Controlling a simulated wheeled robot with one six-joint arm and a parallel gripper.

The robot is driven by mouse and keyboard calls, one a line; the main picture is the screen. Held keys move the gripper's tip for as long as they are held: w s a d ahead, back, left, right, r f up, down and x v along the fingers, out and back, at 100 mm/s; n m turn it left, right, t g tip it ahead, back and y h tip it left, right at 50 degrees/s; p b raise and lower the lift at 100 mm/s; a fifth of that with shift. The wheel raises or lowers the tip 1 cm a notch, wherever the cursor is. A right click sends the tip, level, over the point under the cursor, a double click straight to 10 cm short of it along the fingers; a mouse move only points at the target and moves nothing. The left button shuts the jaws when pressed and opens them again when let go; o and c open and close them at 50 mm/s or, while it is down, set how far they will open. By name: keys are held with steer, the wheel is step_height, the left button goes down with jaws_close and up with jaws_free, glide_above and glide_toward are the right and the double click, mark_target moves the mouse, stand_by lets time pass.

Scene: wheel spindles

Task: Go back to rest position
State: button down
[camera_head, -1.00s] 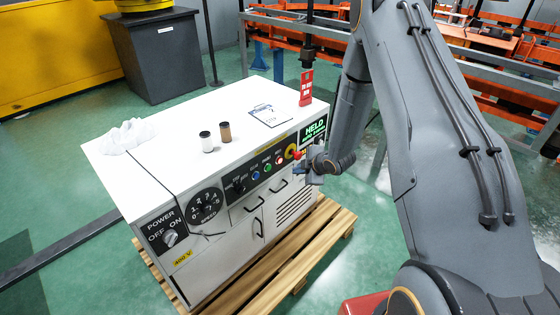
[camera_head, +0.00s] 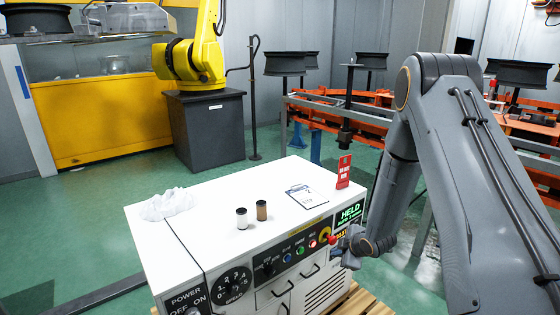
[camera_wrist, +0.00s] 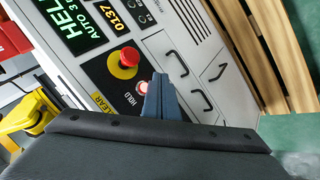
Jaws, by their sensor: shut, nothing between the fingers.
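My gripper (camera_head: 347,253) is at the right front corner of the white control cabinet (camera_head: 170,233), close to its button panel. In the wrist view my gripper (camera_wrist: 158,98) is shut, with its fingers together and empty. The fingertips are near the lit HOLD button (camera_wrist: 142,88) and the red emergency knob on a yellow ring (camera_wrist: 125,62). I cannot tell whether they touch the panel. The green HELD display (camera_wrist: 70,22) reads "HELD, AUTO 3". My arm (camera_head: 440,150) reaches down from the right side of the head view.
On the cabinet top are a white cloth (camera_head: 170,204), a black-capped white container (camera_head: 242,219), a brown one (camera_head: 262,210), a clipboard (camera_head: 307,196) and a red sign (camera_head: 343,172). A yellow robot (camera_head: 195,60) and orange racks (camera_head: 310,110) stand behind. Green floor is open at left.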

steer(key=s+d+r+m+g+h, duration=0.25)
steer(key=s+r+m, duration=0.45)
steer(key=s+r, duration=0.45)
steer(key=s+a+r+m+g, duration=0.2)
steer(key=s+r+m, duration=0.2)
steer(key=s, duration=0.6)
steer(key=s+a+r+m+g, duration=0.2)
steer(key=s+r+m+g, duration=0.1)
steer(key=s, duration=0.8)
step_height(320, 180, up, 2)
steer(key=shift+s+a+r+m, duration=0.2)
steer(key=shift+a+m, duration=0.2)
steer(key=shift+m, duration=0.3)
